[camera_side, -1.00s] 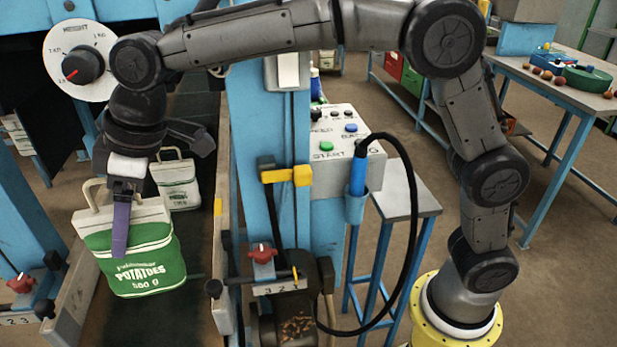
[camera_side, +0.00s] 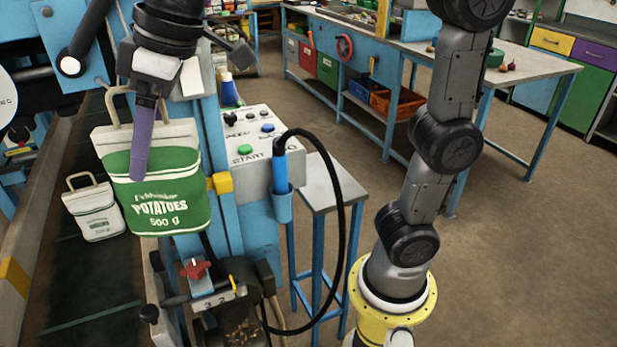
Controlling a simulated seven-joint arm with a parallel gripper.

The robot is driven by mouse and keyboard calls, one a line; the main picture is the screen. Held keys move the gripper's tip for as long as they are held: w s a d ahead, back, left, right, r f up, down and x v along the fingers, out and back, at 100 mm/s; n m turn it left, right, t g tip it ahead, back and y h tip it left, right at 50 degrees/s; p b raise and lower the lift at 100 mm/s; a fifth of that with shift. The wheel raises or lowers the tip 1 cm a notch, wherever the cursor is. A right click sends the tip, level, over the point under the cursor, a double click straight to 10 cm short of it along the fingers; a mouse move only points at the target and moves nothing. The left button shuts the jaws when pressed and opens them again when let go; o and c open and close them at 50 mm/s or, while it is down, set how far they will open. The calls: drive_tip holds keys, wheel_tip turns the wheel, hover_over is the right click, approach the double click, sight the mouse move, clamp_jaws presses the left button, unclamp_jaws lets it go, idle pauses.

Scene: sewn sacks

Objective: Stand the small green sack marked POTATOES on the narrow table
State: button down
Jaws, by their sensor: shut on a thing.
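The green and white sack marked POTATOES, 500 g (camera_side: 168,210), hangs upright in the air at the left of the side view. My gripper (camera_side: 143,150) is above and in front of it, with a purple finger across the sack's upper front. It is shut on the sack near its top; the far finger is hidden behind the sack. The narrow table (camera_side: 322,186) has a bare grey top and blue legs, and stands to the right of the sack, behind the black cable.
A second, smaller-looking green and white sack (camera_side: 95,212) stands on the dark conveyor (camera_side: 75,275). A blue machine post with a control box (camera_side: 250,140) stands between the held sack and the narrow table. A black cable (camera_side: 352,230) loops in front of the table.

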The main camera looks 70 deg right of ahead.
drive_tip(key=s+d+r, duration=0.4)
drive_tip(key=s+r, duration=0.3)
drive_tip(key=s+d+r, duration=0.3)
drive_tip(key=s+r, duration=0.4)
drive_tip(key=r, duration=0.1)
drive_tip(key=w+d+f+m+h, duration=0.1)
drive_tip(key=d+f+m, duration=0.4)
drive_tip(key=d, duration=0.5)
drive_tip(key=w+d+f+m+h, duration=0.1)
drive_tip(key=d+f+m+h, duration=0.1)
drive_tip(key=d+f, duration=0.7)
drive_tip(key=d+f+m+h, duration=0.1)
drive_tip(key=d+f+m, duration=0.35)
drive_tip(key=d, duration=0.65)
drive_tip(key=w+d+f+m, duration=0.1)
drive_tip(key=w+d+f, duration=0.2)
drive_tip(key=d+f, duration=0.3)
drive_tip(key=w+d+f+m+h, duration=0.1)
drive_tip(key=w+d+f, duration=0.2)
drive_tip(key=d+f, duration=0.3)
drive_tip(key=w+d+f+m, duration=0.1)
drive_tip(key=w+d+f, duration=0.3)
drive_tip(key=f, duration=0.5)
drive_tip(key=shift+d+f+g, duration=0.25)
drive_tip(key=shift+d+g, duration=0.15)
drive_tip(key=shift+d, duration=0.85)
drive_tip(key=shift+f, duration=0.1)
